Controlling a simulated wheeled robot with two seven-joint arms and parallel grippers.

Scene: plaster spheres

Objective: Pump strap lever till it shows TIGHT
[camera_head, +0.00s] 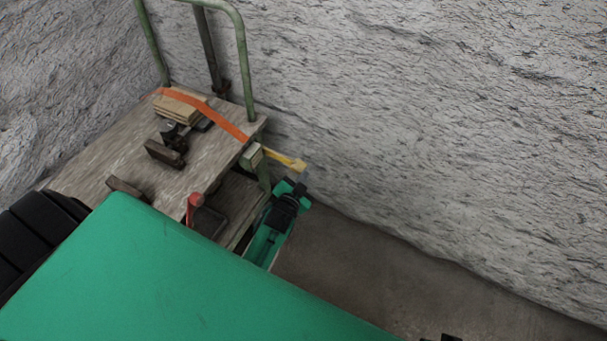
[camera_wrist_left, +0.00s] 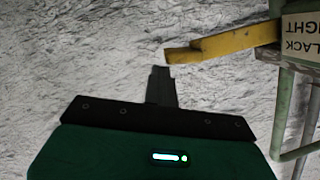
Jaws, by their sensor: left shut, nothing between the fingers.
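The strap lever is a yellow bar (camera_head: 286,160) sticking out right from a pale ratchet box (camera_head: 252,156) at the cart's corner. In the left wrist view the lever (camera_wrist_left: 225,42) comes in from the upper right. The box's label (camera_wrist_left: 300,35) is upside down and cut off, reading "LACK" and "IGHT"; I cannot tell which it indicates. An orange strap (camera_head: 215,116) runs from the box across the deck. My left gripper (camera_head: 299,185) is shut and empty, just below the lever and apart from it; its fingers (camera_wrist_left: 161,84) point at the wall.
The wooden cart (camera_head: 110,160) carries strapped planks (camera_head: 180,105) and dark metal pieces (camera_head: 167,152). A green handle frame (camera_head: 243,60) rises at its back. A red-topped piece (camera_head: 194,201) stands near its front.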

